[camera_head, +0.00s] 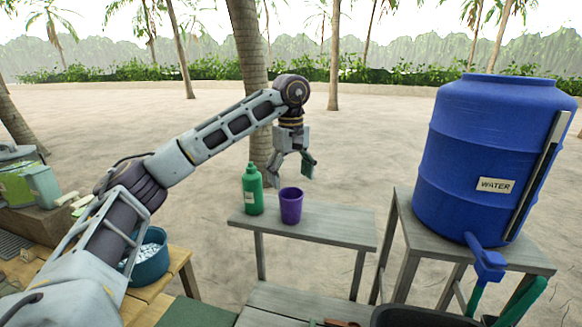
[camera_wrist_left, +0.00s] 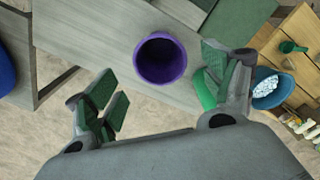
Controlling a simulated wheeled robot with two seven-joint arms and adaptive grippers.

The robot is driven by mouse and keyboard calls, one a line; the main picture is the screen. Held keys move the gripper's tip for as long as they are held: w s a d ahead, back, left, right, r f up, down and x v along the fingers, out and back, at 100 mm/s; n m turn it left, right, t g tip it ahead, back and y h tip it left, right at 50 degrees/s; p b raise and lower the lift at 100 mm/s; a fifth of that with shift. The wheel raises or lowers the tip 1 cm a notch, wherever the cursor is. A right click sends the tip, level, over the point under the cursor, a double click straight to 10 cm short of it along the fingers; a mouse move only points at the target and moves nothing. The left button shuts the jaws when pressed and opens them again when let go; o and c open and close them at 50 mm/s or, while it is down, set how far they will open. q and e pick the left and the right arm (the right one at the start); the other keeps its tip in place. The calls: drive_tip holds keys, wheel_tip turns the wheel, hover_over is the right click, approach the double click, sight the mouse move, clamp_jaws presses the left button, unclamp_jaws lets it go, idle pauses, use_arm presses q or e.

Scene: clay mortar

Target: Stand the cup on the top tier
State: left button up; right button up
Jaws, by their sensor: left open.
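The purple cup (camera_head: 291,206) stands upright on the upper grey wooden tier (camera_head: 335,226) in the head view. In the left wrist view the cup (camera_wrist_left: 160,58) shows from above, its mouth open and empty, a little beyond the fingers. My left gripper (camera_head: 291,172) is open and empty, just above the cup, pointing down. Its fingers (camera_wrist_left: 160,85) show apart in the wrist view, with the cup between and beyond them. A lower grey tier (camera_head: 300,303) is in front of the upper one. My right gripper is not in view.
A green bottle (camera_head: 252,190) stands close to the left of the cup. A large blue water barrel (camera_head: 478,150) with a tap stands on a stand at right. A teal bowl (camera_head: 150,262) of white pieces sits at left. The upper tier right of the cup is clear.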

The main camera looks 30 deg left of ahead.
use_arm(q)
drive_tip(key=shift+r, duration=1.1)
drive_tip(key=shift+o, duration=0.3)
